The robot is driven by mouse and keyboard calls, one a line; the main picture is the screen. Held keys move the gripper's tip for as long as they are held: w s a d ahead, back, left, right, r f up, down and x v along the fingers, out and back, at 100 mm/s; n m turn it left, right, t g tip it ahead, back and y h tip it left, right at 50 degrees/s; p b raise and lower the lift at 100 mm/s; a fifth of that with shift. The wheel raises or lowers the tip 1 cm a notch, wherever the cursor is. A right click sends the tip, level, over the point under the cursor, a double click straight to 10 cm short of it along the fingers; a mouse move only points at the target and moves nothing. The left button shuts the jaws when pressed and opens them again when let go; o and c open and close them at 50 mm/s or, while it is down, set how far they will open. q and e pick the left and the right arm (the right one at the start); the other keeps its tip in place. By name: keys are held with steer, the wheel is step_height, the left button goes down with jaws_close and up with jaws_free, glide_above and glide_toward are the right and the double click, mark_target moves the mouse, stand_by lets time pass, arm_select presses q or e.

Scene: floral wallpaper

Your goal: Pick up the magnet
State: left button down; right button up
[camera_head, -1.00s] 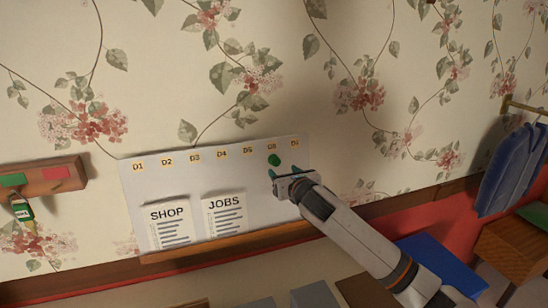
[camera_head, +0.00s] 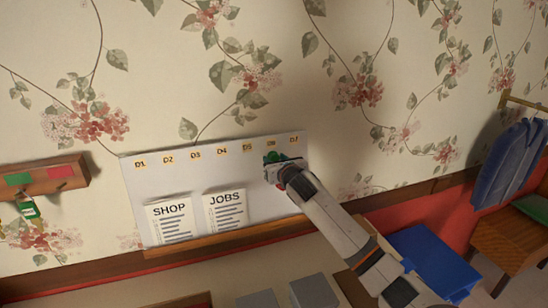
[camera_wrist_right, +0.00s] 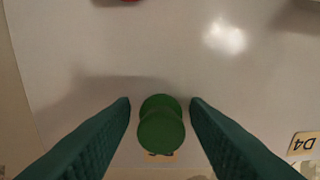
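The magnet (camera_head: 274,157) is a green round knob on the white board (camera_head: 146,190), just below the label row near D6. In the right wrist view the magnet (camera_wrist_right: 160,125) stands between the two green fingers of my right gripper (camera_wrist_right: 160,103). A narrow gap shows on each side of it, so the fingers are open around it and not closed on it. In the head view my right gripper (camera_head: 281,162) reaches the board from the lower right and partly hides the magnet. My left gripper is not in view.
SHOP (camera_head: 173,222) and JOBS (camera_head: 226,212) notes hang on the board above a wooden ledge (camera_head: 222,240). A wooden key rack (camera_head: 45,178) is left; blue clothing (camera_head: 508,165) hangs right.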

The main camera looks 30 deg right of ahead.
steer(key=c, duration=0.7)
steer(key=shift+o, duration=0.2)
